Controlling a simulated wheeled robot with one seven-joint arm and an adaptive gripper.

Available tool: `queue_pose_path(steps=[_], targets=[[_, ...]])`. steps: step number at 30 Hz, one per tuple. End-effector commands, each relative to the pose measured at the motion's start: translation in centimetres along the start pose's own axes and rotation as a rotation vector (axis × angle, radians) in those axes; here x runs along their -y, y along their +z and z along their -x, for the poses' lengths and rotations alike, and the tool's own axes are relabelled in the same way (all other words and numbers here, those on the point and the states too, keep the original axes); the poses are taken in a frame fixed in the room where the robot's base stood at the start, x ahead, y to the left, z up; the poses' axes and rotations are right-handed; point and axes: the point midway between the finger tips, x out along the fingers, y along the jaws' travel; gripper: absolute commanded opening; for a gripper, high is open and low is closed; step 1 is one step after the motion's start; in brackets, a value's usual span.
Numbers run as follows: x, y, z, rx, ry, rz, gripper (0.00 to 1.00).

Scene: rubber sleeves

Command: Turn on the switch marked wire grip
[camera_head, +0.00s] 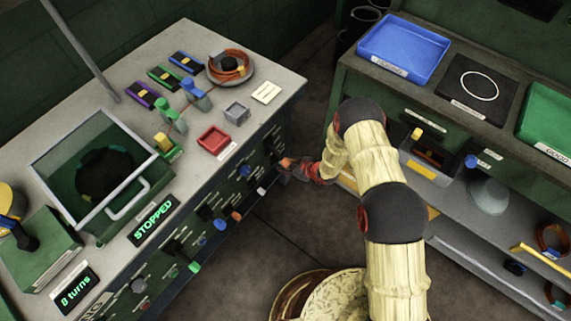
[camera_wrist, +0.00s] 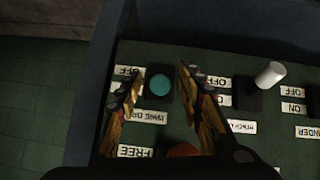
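In the wrist view, a teal round knob (camera_wrist: 159,85) on a dark block sits on the green panel. An OFF label (camera_wrist: 127,71) is at its upper left, and a label that seems to read wire grip (camera_wrist: 150,117) is just below it. Its position cannot be told clearly. My gripper (camera_wrist: 162,72) is open, one finger on each side of the knob, with gaps visible. The left finger partly covers the labels there. In the head view my gripper (camera_head: 290,165) is at the right end of the grey bench's front panel; the knob itself is hidden there.
A switch with a white cylindrical knob (camera_wrist: 270,74) is to the right, and a red-brown knob (camera_wrist: 183,149) near a FREE label (camera_wrist: 136,151) is below. Several coloured levers line the bench front. A shelf unit with a blue tray (camera_head: 403,48) stands at the right.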

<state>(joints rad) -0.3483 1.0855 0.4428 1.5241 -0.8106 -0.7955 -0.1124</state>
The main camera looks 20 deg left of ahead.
Motion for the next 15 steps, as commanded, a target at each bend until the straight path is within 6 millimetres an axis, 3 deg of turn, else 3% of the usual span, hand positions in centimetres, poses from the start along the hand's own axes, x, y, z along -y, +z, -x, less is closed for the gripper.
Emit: queue_pose_path(steps=[5,15], targets=[[-0.1,0.0,2.4,0.001,0.001,-0.002,0.37],[-0.1,0.0,8.9,0.001,0.002,-0.001,0.37]])
